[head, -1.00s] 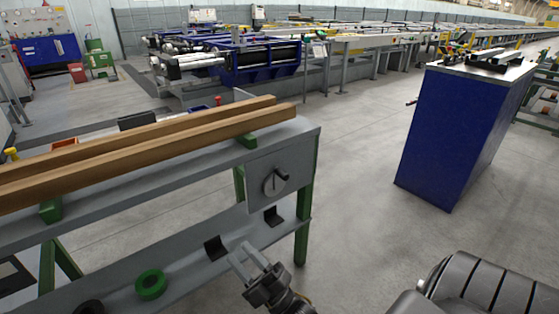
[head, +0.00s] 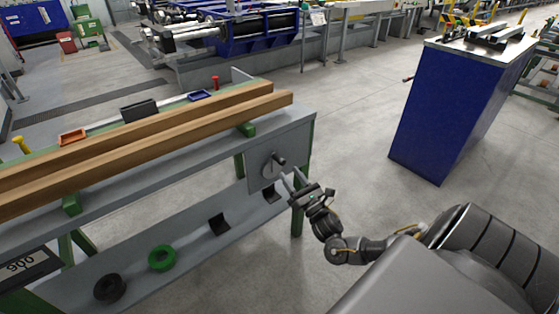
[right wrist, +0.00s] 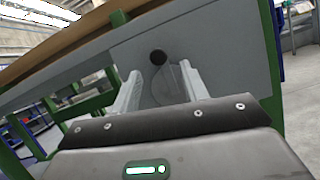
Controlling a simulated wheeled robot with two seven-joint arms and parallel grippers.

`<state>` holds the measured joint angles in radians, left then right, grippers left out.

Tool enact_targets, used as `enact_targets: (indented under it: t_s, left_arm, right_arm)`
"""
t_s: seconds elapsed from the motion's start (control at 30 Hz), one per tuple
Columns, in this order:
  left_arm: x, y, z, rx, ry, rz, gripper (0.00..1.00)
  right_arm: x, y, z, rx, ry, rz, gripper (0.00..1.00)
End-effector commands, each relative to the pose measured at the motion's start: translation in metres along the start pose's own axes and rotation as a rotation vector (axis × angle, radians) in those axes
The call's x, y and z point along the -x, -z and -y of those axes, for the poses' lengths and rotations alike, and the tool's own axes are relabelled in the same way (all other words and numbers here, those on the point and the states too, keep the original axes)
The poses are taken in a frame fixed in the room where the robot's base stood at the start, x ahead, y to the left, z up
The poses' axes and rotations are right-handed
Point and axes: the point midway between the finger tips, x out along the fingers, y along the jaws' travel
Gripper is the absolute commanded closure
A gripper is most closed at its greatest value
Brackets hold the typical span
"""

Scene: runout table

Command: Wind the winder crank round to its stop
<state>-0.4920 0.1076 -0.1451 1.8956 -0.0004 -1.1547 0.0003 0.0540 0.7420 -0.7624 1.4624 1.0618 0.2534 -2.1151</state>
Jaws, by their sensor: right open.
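The winder crank (head: 277,160) is a dark handle on a round grey disc (head: 266,170), set on the grey end panel of the runout table (head: 296,137). In the head view the handle points to the upper right of the disc. My right gripper (head: 291,180) is open and empty, just below and right of the crank. In the right wrist view the crank handle shows end-on as a dark round knob (right wrist: 158,57), ahead of and between my two open fingers (right wrist: 160,82). The fingers look apart from it. My left gripper is out of view.
Two long wooden beams (head: 150,145) lie on the table top. A green ring (head: 161,258) and a black ring (head: 109,288) lie on the lower shelf, with black brackets (head: 219,223). A blue cabinet (head: 445,110) stands at the right. The floor between is clear.

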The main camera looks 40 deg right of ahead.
Motion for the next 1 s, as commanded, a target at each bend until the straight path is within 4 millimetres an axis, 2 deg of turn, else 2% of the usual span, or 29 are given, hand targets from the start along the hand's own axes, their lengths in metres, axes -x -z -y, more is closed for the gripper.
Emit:
enact_targets:
  t_s: [0.03,0.2,0.4,0.53,0.8,1.0]
  left_arm:
    - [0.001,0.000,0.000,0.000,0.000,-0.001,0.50]
    - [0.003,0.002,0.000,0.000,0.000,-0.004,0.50]
    - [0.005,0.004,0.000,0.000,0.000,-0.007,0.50]
    - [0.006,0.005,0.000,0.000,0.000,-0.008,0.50]
    - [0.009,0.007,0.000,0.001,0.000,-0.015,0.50]
    - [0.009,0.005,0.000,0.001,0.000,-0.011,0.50]
  right_arm:
    - [-0.011,-0.001,0.000,0.001,0.000,0.004,0.56]
    - [-0.042,0.000,0.000,-0.001,0.000,0.002,0.56]
    - [-0.065,0.001,0.000,-0.002,0.000,0.000,0.56]
    - [-0.072,0.000,0.000,-0.002,0.001,-0.001,0.56]
    - [-0.073,0.000,0.000,-0.003,0.000,-0.002,0.56]
    - [-0.073,0.000,0.000,-0.003,0.000,-0.002,0.80]
